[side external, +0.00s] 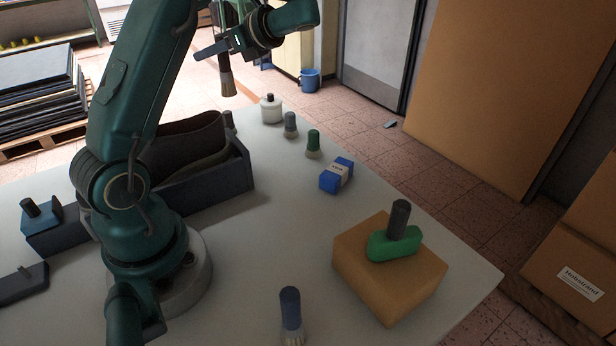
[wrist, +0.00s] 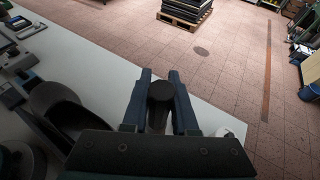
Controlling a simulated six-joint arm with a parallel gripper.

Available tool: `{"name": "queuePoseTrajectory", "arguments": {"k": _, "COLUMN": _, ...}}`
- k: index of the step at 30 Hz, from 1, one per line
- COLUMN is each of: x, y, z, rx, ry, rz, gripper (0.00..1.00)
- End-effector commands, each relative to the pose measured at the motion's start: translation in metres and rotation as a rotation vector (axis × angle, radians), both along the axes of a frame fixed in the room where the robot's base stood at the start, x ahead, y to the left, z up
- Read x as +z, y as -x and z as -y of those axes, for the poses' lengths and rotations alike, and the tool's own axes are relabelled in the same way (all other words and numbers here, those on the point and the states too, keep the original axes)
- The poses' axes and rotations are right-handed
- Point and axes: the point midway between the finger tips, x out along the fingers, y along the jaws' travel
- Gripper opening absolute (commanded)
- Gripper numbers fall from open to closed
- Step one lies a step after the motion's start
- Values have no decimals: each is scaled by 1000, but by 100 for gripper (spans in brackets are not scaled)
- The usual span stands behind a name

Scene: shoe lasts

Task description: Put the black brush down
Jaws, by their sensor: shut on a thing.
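My gripper (side external: 220,50) is raised above the far end of the white table, shut on the black brush (side external: 224,64). The brush hangs upright with its pale brown bristles (side external: 228,84) pointing down, clear of the table. In the wrist view, the round black top of the brush (wrist: 160,91) shows between the two dark blue fingers of my gripper (wrist: 160,76). The bristles are mostly hidden there.
A white jar (side external: 271,110), a grey brush (side external: 290,123), a green brush (side external: 313,142) and a blue box (side external: 337,176) stand along the table (side external: 265,235). A tan block (side external: 390,285) bears a green last (side external: 392,245). A blue brush (side external: 290,308) stands in front.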

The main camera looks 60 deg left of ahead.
Motion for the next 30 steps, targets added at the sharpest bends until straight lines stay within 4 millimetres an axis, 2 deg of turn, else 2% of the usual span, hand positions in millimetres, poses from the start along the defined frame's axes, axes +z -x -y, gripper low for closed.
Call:
{"name": "queuePoseTrajectory", "arguments": {"k": 3, "x": 0, "y": -26, "z": 27, "rx": -141, "ry": 0, "rz": 0, "gripper": 0}}
{"name": "queuePoseTrajectory", "arguments": {"k": 6, "x": 0, "y": -42, "z": 46, "rx": -236, "ry": 1, "rz": -1, "gripper": 0}}
{"name": "queuePoseTrajectory", "arguments": {"k": 12, "x": -1, "y": -62, "z": 76, "rx": -376, "ry": 3, "rz": -1, "gripper": 0}}
{"name": "queuePoseTrajectory", "arguments": {"k": 15, "x": -24, "y": -60, "z": 73, "rx": -362, "ry": 4, "rz": -9, "gripper": 0}}
{"name": "queuePoseTrajectory", "arguments": {"k": 23, "x": -60, "y": -60, "z": 73, "rx": -360, "ry": 3, "rz": -8, "gripper": 0}}
{"name": "queuePoseTrajectory", "arguments": {"k": 30, "x": -101, "y": -59, "z": 72, "rx": -360, "ry": 3, "rz": -7, "gripper": 0}}
